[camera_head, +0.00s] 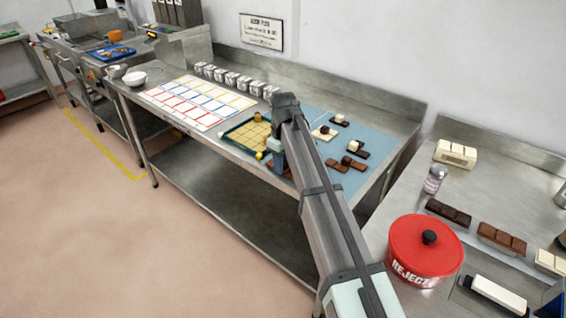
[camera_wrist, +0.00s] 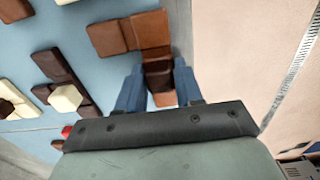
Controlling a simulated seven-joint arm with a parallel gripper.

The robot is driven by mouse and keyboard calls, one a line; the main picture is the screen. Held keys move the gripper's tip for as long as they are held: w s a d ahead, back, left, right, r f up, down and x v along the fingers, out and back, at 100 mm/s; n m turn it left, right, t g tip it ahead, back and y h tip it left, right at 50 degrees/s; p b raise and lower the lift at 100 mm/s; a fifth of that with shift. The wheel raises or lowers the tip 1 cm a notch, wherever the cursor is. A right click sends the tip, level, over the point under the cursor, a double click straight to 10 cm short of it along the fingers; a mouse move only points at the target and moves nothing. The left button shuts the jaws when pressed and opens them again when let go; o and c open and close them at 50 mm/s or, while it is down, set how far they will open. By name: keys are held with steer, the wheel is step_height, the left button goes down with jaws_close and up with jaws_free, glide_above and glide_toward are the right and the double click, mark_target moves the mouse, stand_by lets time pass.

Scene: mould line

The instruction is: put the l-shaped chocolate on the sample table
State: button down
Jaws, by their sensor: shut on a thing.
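My gripper (camera_head: 276,158) is low at the front edge of the blue mat (camera_head: 380,145), mostly behind my arm in the head view. In the wrist view its two blue fingers (camera_wrist: 158,90) are shut on a brown chocolate (camera_wrist: 158,72). Brown blocks (camera_wrist: 130,33) reach up and left from the held part, and together they look like a bent, L-like shape. I cannot tell whether they are all one piece. In the head view a bit of brown chocolate (camera_head: 279,169) shows beside the gripper. No surface is clearly marked as the sample table.
A green-rimmed tray of yellow squares (camera_head: 229,136) lies left of the gripper. Other chocolates (camera_head: 346,164) lie on the mat. A card grid (camera_head: 197,106) is farther left. On the right-hand table stand a red REJECT pot (camera_head: 425,249) and several chocolate bars (camera_head: 448,212).

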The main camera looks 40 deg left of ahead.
steer(key=c, duration=0.7)
jaws_free()
steer(key=shift+f, duration=0.1)
steer(key=shift+c, duration=0.2)
step_height(320, 180, up, 12)
